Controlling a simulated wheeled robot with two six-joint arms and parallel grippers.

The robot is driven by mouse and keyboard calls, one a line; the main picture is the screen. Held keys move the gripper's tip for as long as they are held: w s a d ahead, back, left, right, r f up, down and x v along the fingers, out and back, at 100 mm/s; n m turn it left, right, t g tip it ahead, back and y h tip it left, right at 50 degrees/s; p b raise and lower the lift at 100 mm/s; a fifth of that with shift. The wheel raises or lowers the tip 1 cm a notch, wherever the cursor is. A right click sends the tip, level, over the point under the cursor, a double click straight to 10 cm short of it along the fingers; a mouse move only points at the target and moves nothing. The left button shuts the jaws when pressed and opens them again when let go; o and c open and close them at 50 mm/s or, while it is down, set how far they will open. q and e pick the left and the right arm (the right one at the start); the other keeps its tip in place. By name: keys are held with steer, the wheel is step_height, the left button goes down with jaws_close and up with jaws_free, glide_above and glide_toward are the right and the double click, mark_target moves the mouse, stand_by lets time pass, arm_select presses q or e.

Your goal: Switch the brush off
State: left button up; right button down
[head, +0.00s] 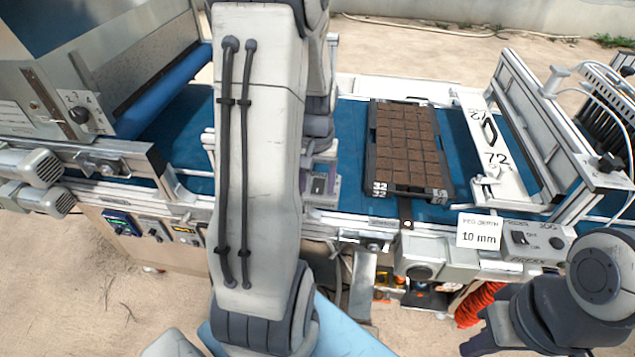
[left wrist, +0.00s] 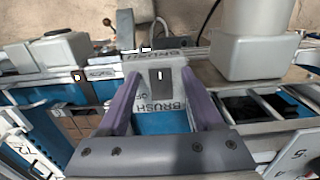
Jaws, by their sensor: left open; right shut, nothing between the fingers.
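The brush switch box (left wrist: 155,66) is a small grey housing lettered BRUSH, with a dark rocker switch (left wrist: 160,77) on its face, seen in the left wrist view. My left gripper (left wrist: 158,78) is open, its two purple fingers on either side of the switch. I cannot tell whether the fingertips touch the housing. In the head view my left gripper (head: 320,182) is partly hidden behind my left arm, over the machine's near rail. My right gripper (head: 488,340) is shut and empty at the lower right edge, partly cut off and away from the brush switch.
A seed tray (head: 372,160) with dark soil cells lies on the blue belt (head: 351,150). To its right are a white plate marked 72 (head: 505,178) and an aluminium frame (head: 520,110). A presser switch box (head: 533,240) and a 10 mm card (head: 479,232) sit on the near rail.

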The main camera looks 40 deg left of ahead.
arm_select(q)
steer(key=shift+f, duration=0.1)
jaws_close()
steer(key=shift+p, duration=0.3)
steer(key=g+p, duration=0.1)
steer(key=p, duration=0.1)
steer(key=g+h+p, duration=0.1)
steer(key=p, duration=0.1)
steer(key=w+r+g+p, duration=0.1)
steer(key=p, duration=0.1)
steer(key=shift+a+h, duration=0.25)
steer(key=shift+h, duration=0.15)
steer(key=shift+w+a+f+g+h+p, duration=0.15)
steer(key=shift+w+f+g+h+p, duration=0.2)
steer(key=shift+g+p, duration=0.3)
steer(key=shift+s, duration=0.1)
jaws_free()
steer(key=shift+s, duration=0.15)
